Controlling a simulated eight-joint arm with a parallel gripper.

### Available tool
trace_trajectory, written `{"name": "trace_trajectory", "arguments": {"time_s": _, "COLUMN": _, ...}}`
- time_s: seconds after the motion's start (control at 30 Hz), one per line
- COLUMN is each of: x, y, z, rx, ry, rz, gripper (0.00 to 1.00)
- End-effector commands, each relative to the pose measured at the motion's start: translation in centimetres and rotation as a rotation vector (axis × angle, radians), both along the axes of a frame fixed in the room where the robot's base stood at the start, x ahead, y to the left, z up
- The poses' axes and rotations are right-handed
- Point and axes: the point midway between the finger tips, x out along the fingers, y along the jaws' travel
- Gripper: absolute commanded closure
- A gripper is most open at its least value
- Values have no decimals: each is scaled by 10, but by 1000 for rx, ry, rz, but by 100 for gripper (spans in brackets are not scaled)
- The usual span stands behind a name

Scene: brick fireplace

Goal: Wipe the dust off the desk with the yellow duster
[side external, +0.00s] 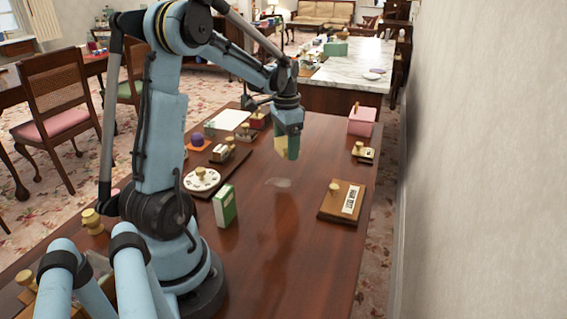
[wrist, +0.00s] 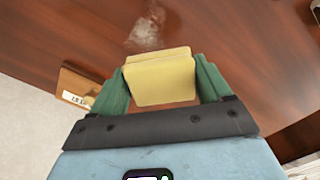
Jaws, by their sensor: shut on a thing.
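My gripper (side external: 287,147) is shut on the yellow duster (side external: 280,144), a pale yellow block. In the wrist view the duster (wrist: 160,79) sits between the two green fingers of my gripper (wrist: 163,85). In the side view one finger hides part of it. The duster appears to be held above the brown wooden desk (side external: 290,240). A greyish-white patch of dust (side external: 278,183) lies on the desk just below and in front of the duster. The dust (wrist: 146,33) also shows beyond the duster in the wrist view.
A wooden block with a label (side external: 341,201) lies right of the dust. A green and white box (side external: 225,206) and a round white piece (side external: 202,180) stand to the left. A pink box (side external: 362,121) is at the far right. The desk's near right is clear.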

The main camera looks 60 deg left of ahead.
Motion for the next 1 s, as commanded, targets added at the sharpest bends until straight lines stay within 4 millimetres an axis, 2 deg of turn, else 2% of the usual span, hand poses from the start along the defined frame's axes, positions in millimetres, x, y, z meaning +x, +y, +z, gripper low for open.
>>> {"name": "trace_trajectory", "arguments": {"time_s": 0.1, "x": -8, "y": 7, "z": -2, "rx": 0, "ry": 0, "rz": 5, "gripper": 55}}
{"name": "trace_trajectory", "arguments": {"time_s": 0.37, "x": -8, "y": 6, "z": -10, "rx": 0, "ry": 0, "rz": 1, "gripper": 55}}
{"name": "trace_trajectory", "arguments": {"time_s": 1.0, "x": -7, "y": 7, "z": -67, "rx": 0, "ry": 0, "rz": 1, "gripper": 55}}
